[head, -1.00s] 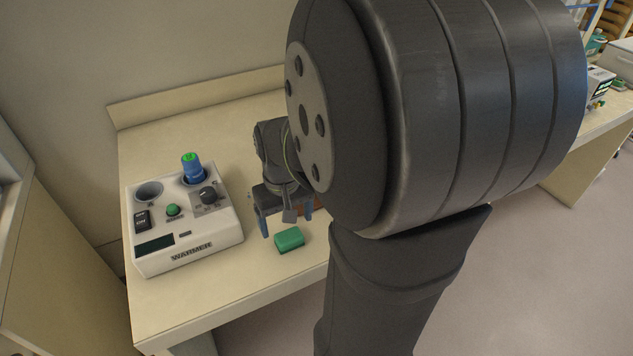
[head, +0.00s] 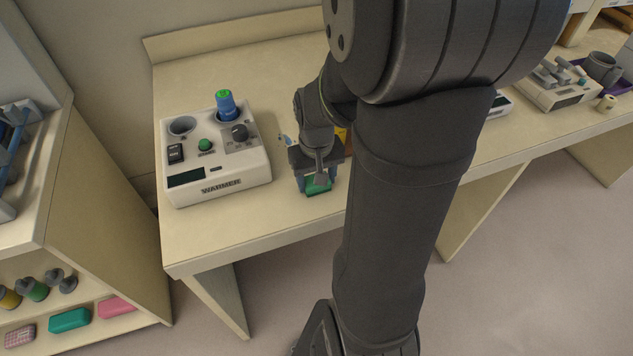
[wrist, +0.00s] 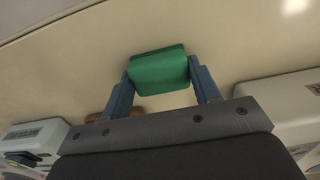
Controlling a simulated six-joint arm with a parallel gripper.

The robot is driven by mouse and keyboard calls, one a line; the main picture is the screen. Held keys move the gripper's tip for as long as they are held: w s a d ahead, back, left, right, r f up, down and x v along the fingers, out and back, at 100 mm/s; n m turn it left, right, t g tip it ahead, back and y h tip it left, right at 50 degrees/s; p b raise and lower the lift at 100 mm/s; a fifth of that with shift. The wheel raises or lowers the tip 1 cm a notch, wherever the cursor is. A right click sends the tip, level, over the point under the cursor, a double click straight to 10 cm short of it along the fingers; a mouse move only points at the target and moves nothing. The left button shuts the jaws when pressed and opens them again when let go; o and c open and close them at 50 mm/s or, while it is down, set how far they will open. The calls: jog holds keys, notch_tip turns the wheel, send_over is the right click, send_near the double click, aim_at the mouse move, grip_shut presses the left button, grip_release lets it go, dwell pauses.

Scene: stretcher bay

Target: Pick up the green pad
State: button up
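The green pad (head: 318,188) is a small block at the front part of the bench, right of the warmer. My gripper (head: 317,180) points down over it, with a dark blue finger on each side. In the wrist view the green pad (wrist: 159,72) fills the space between the two fingertips (wrist: 160,70), with no clear gap at either side. The gripper looks shut on it. Whether the pad touches the bench or is slightly raised, I cannot tell.
The white warmer (head: 219,180) with a blue-and-green bottle (head: 227,106) stands close left of my gripper. A brown thing (wrist: 100,117) lies partly hidden behind the gripper. A shelf (head: 95,335) at lower left holds teal (head: 69,320) and pink (head: 117,307) blocks.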

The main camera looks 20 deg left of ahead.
jog(key=shift+c, duration=0.4)
jog(key=shift+r, duration=0.55)
jog(key=r, duration=0.2)
jog(key=d+r, duration=0.1)
jog(key=shift+w+d+r, duration=0.1)
jog(key=shift+d+r, duration=0.05)
jog(key=shift+r, duration=0.25)
jog(key=d+r, duration=0.6)
jog(key=d, duration=0.4)
jog(key=shift+w+d, duration=0.2)
jog(key=shift+w, duration=0.1)
